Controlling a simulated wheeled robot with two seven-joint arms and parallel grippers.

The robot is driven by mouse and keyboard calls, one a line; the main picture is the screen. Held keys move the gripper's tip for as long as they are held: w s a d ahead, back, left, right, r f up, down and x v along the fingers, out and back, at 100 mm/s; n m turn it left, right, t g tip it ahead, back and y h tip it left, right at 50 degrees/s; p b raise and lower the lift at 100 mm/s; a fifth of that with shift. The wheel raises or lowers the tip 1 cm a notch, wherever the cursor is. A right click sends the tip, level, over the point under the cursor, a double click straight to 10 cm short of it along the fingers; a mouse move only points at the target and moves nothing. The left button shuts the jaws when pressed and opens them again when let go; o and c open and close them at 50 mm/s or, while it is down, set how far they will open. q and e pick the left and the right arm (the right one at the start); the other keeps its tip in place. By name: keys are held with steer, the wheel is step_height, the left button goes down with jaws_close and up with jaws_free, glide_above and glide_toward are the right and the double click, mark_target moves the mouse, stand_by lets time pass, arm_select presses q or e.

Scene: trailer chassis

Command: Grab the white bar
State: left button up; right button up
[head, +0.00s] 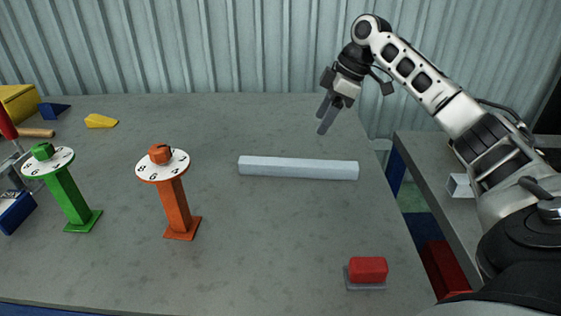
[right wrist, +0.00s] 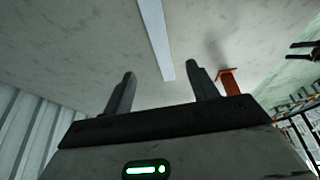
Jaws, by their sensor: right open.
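The white bar (head: 298,168) lies flat on the grey table, right of the middle, running left to right in the head view. It also shows in the right wrist view (right wrist: 155,38), its end between and beyond the fingers. My right gripper (head: 328,118) is open and empty. It hangs above the table's far right part, behind and above the bar's right half, and is apart from it. In the right wrist view its two fingers (right wrist: 158,85) stand wide apart. My left gripper is not clearly in view.
An orange post (head: 173,205) and a green post (head: 72,195) with numbered discs stand on the table (head: 250,260) to the left. A red block (head: 368,270) sits near the front right. Yellow and blue pieces lie far left. A corrugated wall (head: 230,45) stands behind.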

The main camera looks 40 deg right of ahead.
glide_above(298, 162)
steer(key=s+d, duration=0.2)
steer(key=f, duration=0.7)
steer(key=shift+s+a+f, duration=0.2)
steer(key=shift+a+f, duration=0.05)
steer(key=shift+f, duration=0.15)
steer(key=x, duration=0.6)
steer(key=shift+w+d+f+b, duration=0.1)
steer(key=shift+w+f+b, duration=0.05)
steer(key=shift+w+b, duration=0.2)
jaws_close()
